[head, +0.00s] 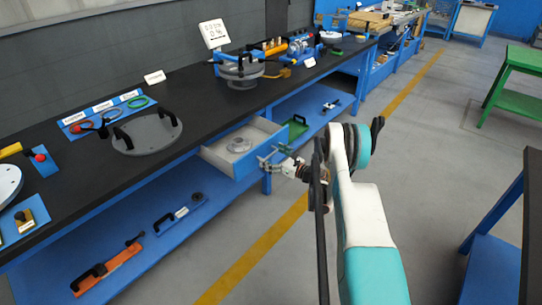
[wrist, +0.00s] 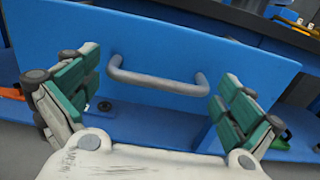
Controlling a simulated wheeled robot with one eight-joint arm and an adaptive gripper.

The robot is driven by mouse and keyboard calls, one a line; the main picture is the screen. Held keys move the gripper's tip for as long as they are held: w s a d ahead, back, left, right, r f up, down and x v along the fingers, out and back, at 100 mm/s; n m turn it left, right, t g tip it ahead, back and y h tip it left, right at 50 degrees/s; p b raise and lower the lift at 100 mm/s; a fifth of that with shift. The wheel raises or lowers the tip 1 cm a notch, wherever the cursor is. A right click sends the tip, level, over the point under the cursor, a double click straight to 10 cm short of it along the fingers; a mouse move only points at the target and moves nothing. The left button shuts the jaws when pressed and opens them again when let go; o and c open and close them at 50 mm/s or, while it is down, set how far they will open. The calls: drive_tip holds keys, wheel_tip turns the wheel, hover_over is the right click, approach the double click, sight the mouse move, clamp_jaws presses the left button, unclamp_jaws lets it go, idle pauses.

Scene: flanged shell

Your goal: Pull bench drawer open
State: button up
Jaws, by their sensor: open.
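The bench drawer (head: 256,154) stands out from under the black bench top, so its grey inside shows in the head view. My gripper (head: 276,163) is at the drawer front. In the wrist view my gripper (wrist: 157,92) is open, with one green-padded finger on each side of the handle. The fingers look apart from the handle's ends. The handle is not clear in the head view.
The black bench top (head: 85,178) holds a grey disc with handles (head: 147,135) and other fixtures. A blue lower shelf (head: 150,235) carries tools. A green stand (head: 515,90) is right; open floor lies between.

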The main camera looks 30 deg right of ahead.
drive_tip(key=v, duration=0.7)
drive_tip(key=shift+s, duration=0.1)
drive_tip(key=shift+r, duration=0.15)
